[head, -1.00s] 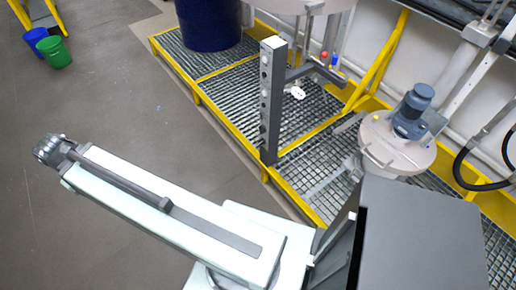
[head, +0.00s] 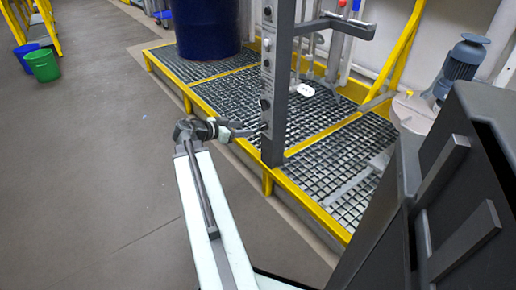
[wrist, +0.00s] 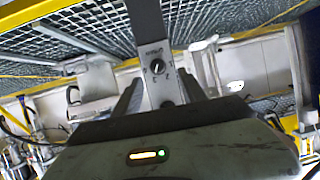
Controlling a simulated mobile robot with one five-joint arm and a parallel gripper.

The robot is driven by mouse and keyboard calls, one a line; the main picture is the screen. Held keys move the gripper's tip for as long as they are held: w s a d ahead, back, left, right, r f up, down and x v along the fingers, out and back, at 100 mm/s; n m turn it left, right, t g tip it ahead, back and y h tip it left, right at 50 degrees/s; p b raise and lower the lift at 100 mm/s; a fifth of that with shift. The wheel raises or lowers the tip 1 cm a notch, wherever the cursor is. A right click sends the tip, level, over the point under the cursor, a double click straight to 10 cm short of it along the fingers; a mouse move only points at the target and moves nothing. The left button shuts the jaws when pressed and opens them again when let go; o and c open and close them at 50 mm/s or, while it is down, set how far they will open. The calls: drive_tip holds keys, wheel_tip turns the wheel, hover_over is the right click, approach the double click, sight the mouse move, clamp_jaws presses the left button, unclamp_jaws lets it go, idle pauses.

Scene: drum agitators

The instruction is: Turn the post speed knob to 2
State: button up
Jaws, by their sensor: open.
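The grey post (head: 282,85) stands upright at the platform's front edge, with several dark knobs and buttons down its face. My gripper (head: 248,130) is open, at the arm's far end, close to the post's lower face. In the wrist view, the post (wrist: 144,20) runs down from the top. A round dark knob (wrist: 157,66) with small marks around it shows on a pale plate, between and just beyond the open jaws (wrist: 160,88). The jaws appear apart from the knob. Its light pointer line is visible, but I cannot read its setting.
A yellow-edged grating platform (head: 330,135) lies behind the post. A blue drum (head: 207,28) stands on it at the back. A blue-grey motor (head: 463,62) is at the right. Blue and green buckets (head: 42,65) stand far left. The floor on the left is clear.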

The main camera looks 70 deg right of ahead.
sight(261, 127)
drive_tip(key=b+x, duration=0.2)
drive_tip(key=x, duration=0.6)
drive_tip(key=shift+s+b, duration=0.3)
drive_tip(key=shift+b, duration=0.05)
drive_tip(key=shift+s+d, duration=0.2)
drive_tip(key=shift+d, duration=0.1)
clamp_jaws()
